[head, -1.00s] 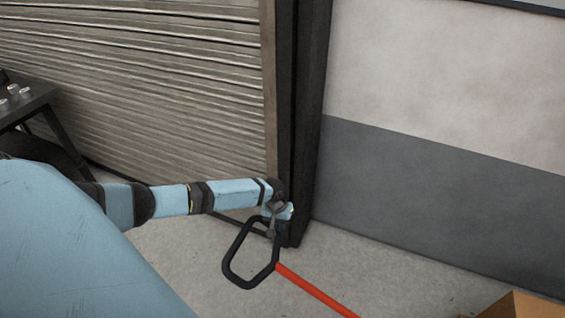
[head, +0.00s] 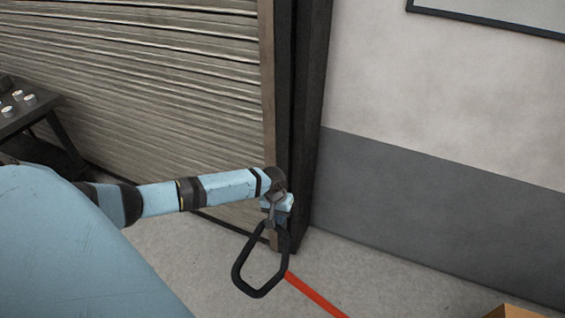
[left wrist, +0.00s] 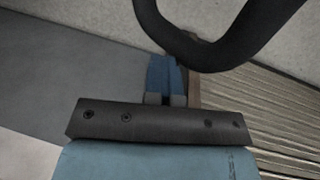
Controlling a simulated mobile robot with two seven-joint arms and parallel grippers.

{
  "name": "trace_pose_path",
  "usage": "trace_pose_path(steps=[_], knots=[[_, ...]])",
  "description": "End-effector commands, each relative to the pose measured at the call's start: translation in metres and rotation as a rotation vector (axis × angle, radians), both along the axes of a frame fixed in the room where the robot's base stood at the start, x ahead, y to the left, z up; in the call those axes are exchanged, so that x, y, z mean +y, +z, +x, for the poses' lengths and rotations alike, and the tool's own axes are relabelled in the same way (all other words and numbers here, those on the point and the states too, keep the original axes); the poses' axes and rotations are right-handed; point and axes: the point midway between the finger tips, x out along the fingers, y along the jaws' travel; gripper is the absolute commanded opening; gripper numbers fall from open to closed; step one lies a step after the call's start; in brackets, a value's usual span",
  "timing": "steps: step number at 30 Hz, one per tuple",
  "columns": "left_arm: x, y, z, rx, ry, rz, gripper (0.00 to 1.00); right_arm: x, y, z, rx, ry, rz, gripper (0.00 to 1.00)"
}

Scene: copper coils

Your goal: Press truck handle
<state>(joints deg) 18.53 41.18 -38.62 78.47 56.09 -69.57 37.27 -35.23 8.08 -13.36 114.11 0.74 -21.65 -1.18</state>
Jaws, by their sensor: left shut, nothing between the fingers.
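The truck handle (head: 237,272) is a black rounded loop on a red bar (head: 312,293), low in the middle of the head view. My left gripper (head: 270,222) is at the top of the loop, with its fingers shut and nothing between them. In the left wrist view the shut blue fingers (left wrist: 166,75) show beside the black handle (left wrist: 215,58), which curves across the top. I cannot tell whether the fingers touch the handle. The rest of the truck is out of view. My right gripper is not in view.
A ribbed shutter (head: 150,95) and a dark door post (head: 305,120) stand just behind the gripper. A dark table (head: 38,106) with small coils is at the left. A cardboard box (head: 512,312) shows at the lower right. Bare floor lies around the handle.

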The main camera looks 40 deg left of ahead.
Motion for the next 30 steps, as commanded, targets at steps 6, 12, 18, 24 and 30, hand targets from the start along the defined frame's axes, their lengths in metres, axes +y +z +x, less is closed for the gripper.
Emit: trace_pose_path(steps=[6,12,18,24,30], knots=[[0.004,0.018,0.000,0.000,0.001,-0.001,0.00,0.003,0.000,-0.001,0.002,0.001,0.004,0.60],[0.005,0.020,0.000,0.001,0.001,-0.001,0.00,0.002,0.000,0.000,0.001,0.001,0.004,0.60],[0.004,0.020,0.000,0.001,0.001,-0.001,0.00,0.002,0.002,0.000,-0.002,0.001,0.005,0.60],[0.004,0.020,0.000,-0.001,0.000,-0.002,0.00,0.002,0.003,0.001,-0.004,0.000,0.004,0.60],[-0.026,0.007,-0.013,-0.053,-0.061,-0.025,0.00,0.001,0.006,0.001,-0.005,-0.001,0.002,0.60]])
